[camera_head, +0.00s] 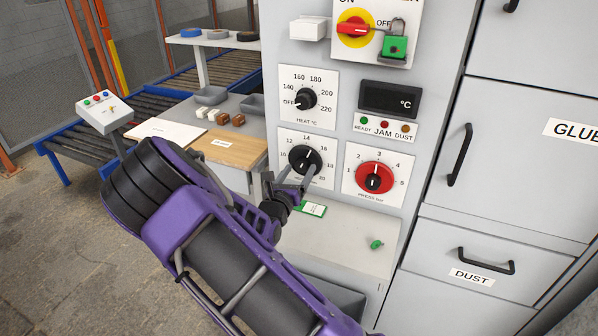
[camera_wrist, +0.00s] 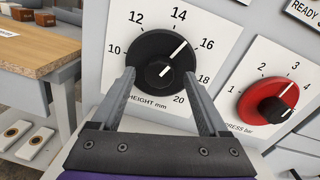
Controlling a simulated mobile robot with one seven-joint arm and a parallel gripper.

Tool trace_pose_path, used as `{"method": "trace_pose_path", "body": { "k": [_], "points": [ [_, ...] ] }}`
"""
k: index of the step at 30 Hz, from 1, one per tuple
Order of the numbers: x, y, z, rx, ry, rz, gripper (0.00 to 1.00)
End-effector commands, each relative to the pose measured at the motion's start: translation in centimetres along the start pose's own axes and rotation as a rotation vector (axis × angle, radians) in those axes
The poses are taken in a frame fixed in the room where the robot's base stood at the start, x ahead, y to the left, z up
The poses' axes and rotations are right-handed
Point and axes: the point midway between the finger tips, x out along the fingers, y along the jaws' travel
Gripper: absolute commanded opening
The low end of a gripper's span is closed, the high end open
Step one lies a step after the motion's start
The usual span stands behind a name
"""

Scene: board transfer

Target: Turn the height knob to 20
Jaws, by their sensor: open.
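The height knob (camera_head: 305,159) is a black round dial on a white plate, marked from 10 to 20 mm. In the wrist view the knob (camera_wrist: 163,60) has its white pointer line between 14 and 16. My gripper (camera_head: 289,178) reaches up to the panel from the lower left. In the wrist view my gripper (camera_wrist: 159,76) is open, with one finger at each lower side of the knob. I cannot tell whether the fingers touch it. The 20 mark (camera_wrist: 180,98) shows at the lower right of the knob, beside the right finger.
The red pressure knob (camera_head: 375,178) is close on the right, and the heat knob (camera_head: 306,99) is just above. A ledge (camera_head: 340,238) below holds a green tag (camera_head: 313,209) and a small green object (camera_head: 376,244). A wooden board (camera_head: 230,149) lies on the left table.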

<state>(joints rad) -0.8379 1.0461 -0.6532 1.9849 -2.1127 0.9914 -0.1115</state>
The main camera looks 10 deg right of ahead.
Motion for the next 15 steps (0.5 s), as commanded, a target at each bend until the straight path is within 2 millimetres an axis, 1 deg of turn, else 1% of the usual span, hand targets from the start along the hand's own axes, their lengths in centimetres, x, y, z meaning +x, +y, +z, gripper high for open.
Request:
{"method": "trace_pose_path", "body": {
  "k": [4, 11, 12, 14, 15],
  "points": [
    [0.69, 0.01, 0.00, 0.000, 0.000, 0.000, 0.78],
    [0.75, 0.02, 0.00, 0.000, 0.000, 0.001, 0.78],
    [0.75, 0.02, 0.00, 0.000, 0.000, 0.001, 0.74],
    [0.74, 0.02, 0.00, 0.000, 0.000, 0.001, 0.63],
    [0.74, 0.02, 0.00, 0.000, 0.000, 0.001, 0.56]
  ]
}}
